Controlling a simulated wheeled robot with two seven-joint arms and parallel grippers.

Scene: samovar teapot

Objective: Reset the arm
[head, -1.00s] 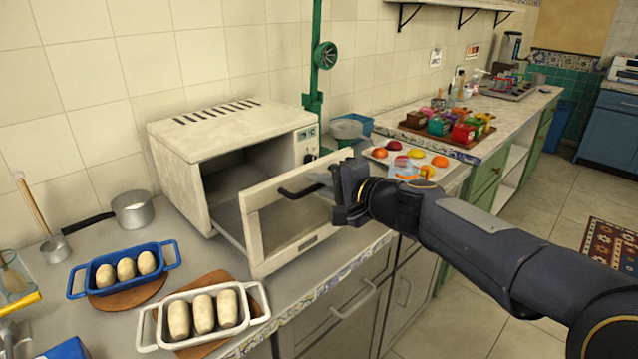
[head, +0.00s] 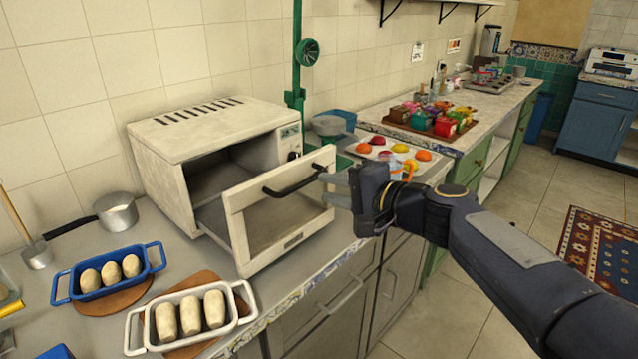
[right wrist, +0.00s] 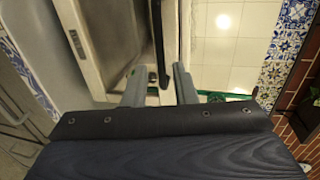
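The white toaster oven (head: 200,145) stands on the counter against the tiled wall. Its door (head: 238,222) is partly open, and the dark handle (head: 290,187) is on its outer face. I see no grip on the handle. My left gripper is not in view.
A blue dish (head: 88,297) and a white dish (head: 136,342) with pale rolls lie front left, near a saucepan (head: 117,212). A tray (head: 433,172) of colourful round items lies behind my gripper. Open floor (head: 450,305) lies right of the counter.

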